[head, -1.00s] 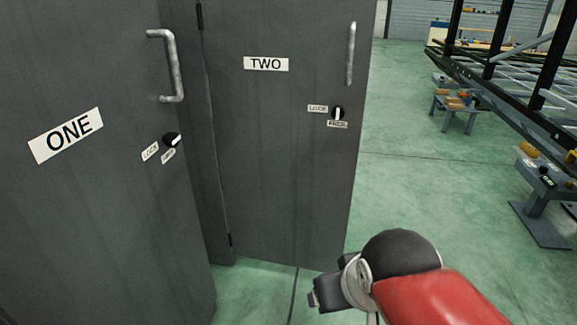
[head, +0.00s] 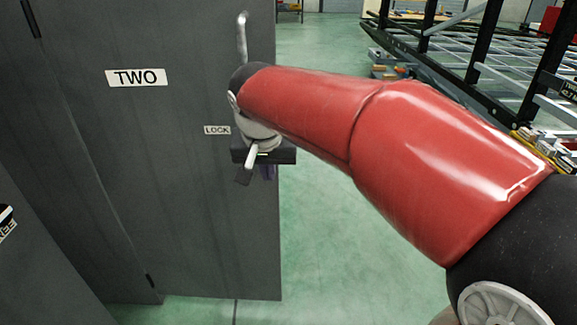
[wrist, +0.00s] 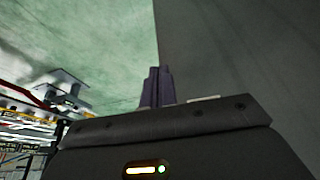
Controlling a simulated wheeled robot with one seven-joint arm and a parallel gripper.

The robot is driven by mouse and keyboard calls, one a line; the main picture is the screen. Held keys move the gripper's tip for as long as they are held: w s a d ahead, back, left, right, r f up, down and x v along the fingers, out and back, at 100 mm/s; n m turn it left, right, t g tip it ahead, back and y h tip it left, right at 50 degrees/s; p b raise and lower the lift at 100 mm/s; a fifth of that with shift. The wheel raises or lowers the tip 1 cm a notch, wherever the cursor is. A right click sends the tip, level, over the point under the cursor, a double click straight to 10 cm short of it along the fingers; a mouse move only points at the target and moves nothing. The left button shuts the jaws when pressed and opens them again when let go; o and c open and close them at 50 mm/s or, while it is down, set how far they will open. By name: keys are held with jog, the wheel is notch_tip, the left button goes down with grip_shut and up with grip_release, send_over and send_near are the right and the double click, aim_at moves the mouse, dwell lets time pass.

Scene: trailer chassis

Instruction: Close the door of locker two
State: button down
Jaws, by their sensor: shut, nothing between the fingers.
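The door of locker two (head: 180,190) is a dark grey panel with a white "TWO" label (head: 137,77), hinged on its left. Green floor shows directly past its right edge, so it appears to stand open. Its metal handle (head: 242,38) is near the top of that edge; my arm partly covers it. A "LOCK" tag (head: 217,130) shows, but the knob is hidden. My gripper (head: 267,172) is shut and empty at the door's right edge. In the wrist view its purple fingers (wrist: 157,88) are together beside the grey panel (wrist: 240,60); I cannot tell whether they touch it.
A black trailer chassis frame (head: 480,70) stands at the upper right. The green floor (head: 335,235) right of the door is clear.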

jog(key=w+f, duration=0.4)
jog(key=f, duration=0.1)
jog(key=w+f, duration=0.2)
jog(key=f, duration=0.1)
jog(key=shift+w+d+f, duration=0.1)
jog(key=shift+d+f, duration=0.1)
jog(key=shift+f, duration=0.05)
jog(key=shift+w+d, duration=0.1)
jog(key=shift+w, duration=0.4)
